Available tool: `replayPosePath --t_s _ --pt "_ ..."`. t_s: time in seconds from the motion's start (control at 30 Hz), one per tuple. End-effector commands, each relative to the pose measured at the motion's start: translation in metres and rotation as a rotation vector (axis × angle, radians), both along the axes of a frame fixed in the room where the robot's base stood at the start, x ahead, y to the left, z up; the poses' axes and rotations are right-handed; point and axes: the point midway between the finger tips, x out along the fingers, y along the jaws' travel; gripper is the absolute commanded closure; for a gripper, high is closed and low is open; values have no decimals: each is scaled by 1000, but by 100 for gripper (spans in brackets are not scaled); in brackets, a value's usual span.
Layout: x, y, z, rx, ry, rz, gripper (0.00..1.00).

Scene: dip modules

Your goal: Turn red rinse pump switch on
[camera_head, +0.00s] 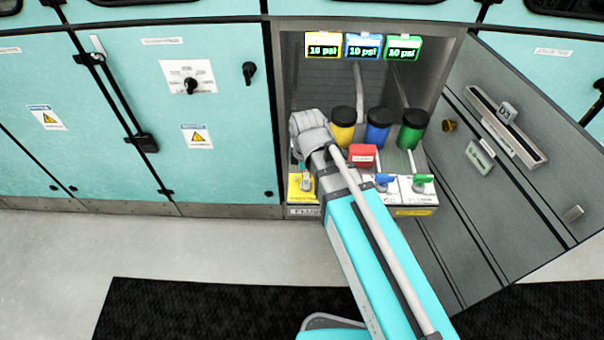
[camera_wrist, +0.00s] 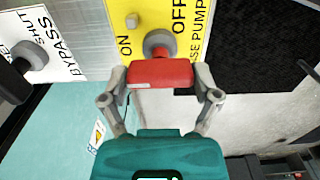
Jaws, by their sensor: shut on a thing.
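The red rinse pump switch handle (camera_wrist: 160,73) shows in the wrist view, in front of a round grey hub on a yellow plate (camera_wrist: 124,14). The plate is marked ON to the left and OFF to the right of the hub. My gripper (camera_wrist: 161,80) is shut on the red handle, one grey finger at each end. The handle lies crosswise between them. In the head view my arm hides the fingers and this handle. A red box (camera_head: 362,154) shows there beside my arm; I cannot tell whether it belongs to the switch.
A black handle (camera_wrist: 14,78) on a white BYPASS plate (camera_wrist: 52,65) is near my left finger. In the head view, yellow (camera_head: 342,130), blue (camera_head: 378,127) and green (camera_head: 412,130) containers stand behind the panel. The open door (camera_head: 500,205) bounds the right side.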

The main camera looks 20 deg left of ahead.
Motion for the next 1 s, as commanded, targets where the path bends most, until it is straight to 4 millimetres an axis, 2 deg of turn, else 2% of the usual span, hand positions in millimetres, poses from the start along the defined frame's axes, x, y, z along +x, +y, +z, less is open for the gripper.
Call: replayPosePath --t_s 0.03,0.4,0.43,0.53,1.0 --pt "-6 0 0 3 13 11 68" --pt "-6 -1 0 3 13 16 68" --pt "-6 -1 0 3 13 15 18" --pt "-6 -1 0 2 13 15 0" --pt "-2 -1 0 1 7 10 0"
